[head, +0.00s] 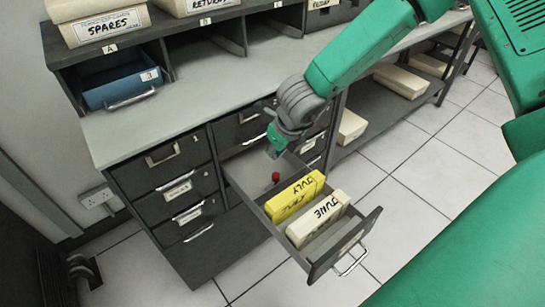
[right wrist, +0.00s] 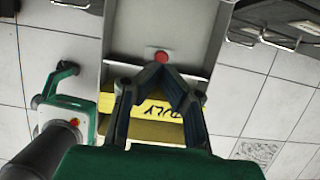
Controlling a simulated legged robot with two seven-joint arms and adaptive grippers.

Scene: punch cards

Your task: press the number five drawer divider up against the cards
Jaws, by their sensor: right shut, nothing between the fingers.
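The open drawer (head: 343,255) sticks out of the dark cabinet. In it stand a yellow JULY card pack (head: 294,197) and, nearer the drawer front, a cream JUNE pack (head: 318,219). A red knob (head: 276,177) is behind the yellow pack, with a gap between them; it also shows in the right wrist view (right wrist: 162,57). I take it as part of the divider, whose plate I cannot make out clearly. My right gripper (head: 273,150) is shut and empty above the drawer's rear, its tips appearing close to the knob in the right wrist view (right wrist: 163,70).
A grey counter (head: 215,85) runs above the drawers, with a blue bin (head: 120,88) and a SPARES box (head: 103,25) at left. A low shelf with cream boxes (head: 400,81) stands right. Tiled floor lies open around the drawer.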

